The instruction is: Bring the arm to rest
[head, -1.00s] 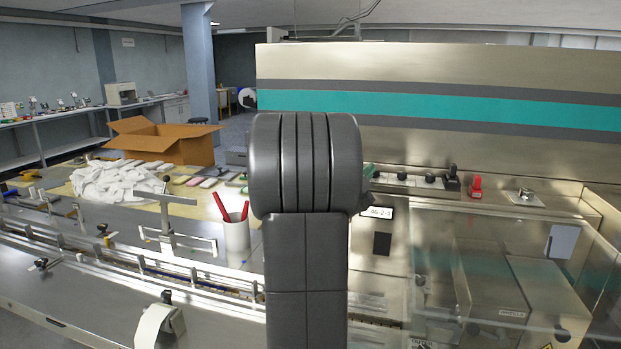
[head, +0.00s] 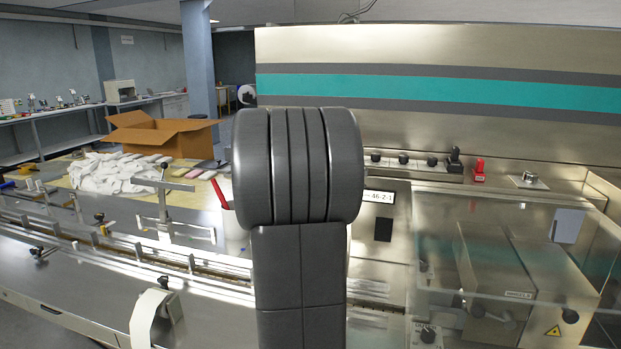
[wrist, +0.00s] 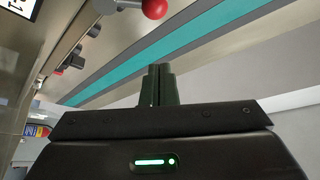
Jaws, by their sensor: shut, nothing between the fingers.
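My gripper (wrist: 161,72) shows in the wrist view, its two dark fingers together and nothing between them. It points up toward the wrapper's steel panel with the teal stripe (wrist: 185,42), apart from anything I can see. In the head view my gripper is not visible. My dark grey arm (head: 298,165) stands upright in the middle of that view and hides part of the wrapper (head: 450,50) behind it. A green light glows on the gripper body in the wrist view.
A clear guard (head: 510,230) covers the wrapper's right part. The infeed conveyor (head: 110,250) runs along the left. Behind it are white cloths (head: 110,175) and an open cardboard box (head: 160,137). A red knob (wrist: 154,8) shows near the top of the wrist view.

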